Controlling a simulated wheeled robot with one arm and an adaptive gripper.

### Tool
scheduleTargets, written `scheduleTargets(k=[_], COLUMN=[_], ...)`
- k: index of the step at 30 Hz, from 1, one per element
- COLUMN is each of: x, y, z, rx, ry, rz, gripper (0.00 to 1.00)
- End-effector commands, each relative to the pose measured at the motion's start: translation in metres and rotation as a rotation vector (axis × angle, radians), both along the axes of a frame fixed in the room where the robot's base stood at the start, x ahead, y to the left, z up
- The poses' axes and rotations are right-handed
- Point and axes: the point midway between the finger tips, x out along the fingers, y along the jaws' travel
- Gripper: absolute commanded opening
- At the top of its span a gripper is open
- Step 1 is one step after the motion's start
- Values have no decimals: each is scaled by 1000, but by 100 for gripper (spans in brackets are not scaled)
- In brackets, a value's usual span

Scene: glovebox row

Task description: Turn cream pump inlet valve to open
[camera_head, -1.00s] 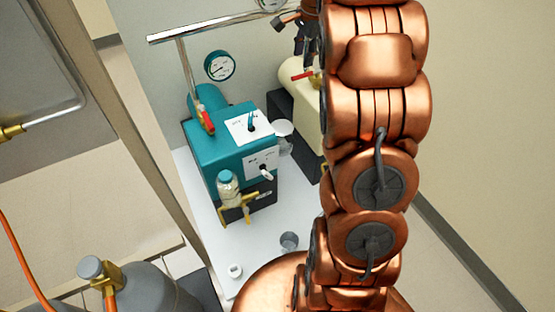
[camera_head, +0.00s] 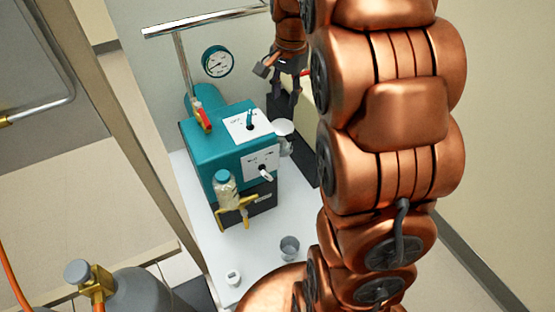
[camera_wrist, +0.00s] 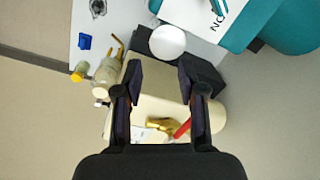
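The cream pump (camera_wrist: 165,106) shows in the wrist view between and below my gripper's fingers. A brass valve (camera_wrist: 160,124) with a red lever (camera_wrist: 182,129) is on it, near the right finger; the lever lies slanted. In the head view my arm hides nearly all of the cream pump, and only a bit of red (camera_head: 306,72) shows beside the gripper. My gripper (camera_wrist: 160,82) is open and empty, its fingers spread over the cream pump. In the head view, the gripper (camera_head: 283,90) hangs behind the teal pump. Contact with the valve cannot be told.
The teal pump (camera_head: 210,150) stands on the white bench (camera_head: 215,250), with its own red-handled valve (camera_head: 202,118) and a gauge (camera_head: 218,61) nearby. A metal pipe (camera_head: 205,22) runs above. A small cup (camera_head: 289,247) stands at the front. A grey cylinder (camera_head: 150,290) is at lower left.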

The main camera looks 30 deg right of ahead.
Motion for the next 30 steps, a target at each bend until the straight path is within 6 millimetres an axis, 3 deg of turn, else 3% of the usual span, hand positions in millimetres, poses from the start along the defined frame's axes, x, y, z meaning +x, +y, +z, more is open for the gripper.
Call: scheduleTargets(k=[15,30], x=[-58,-109], y=[52,87], z=[-35,-64], rx=[3,14], ry=[57,104], rz=[250,460], gripper=[40,40])
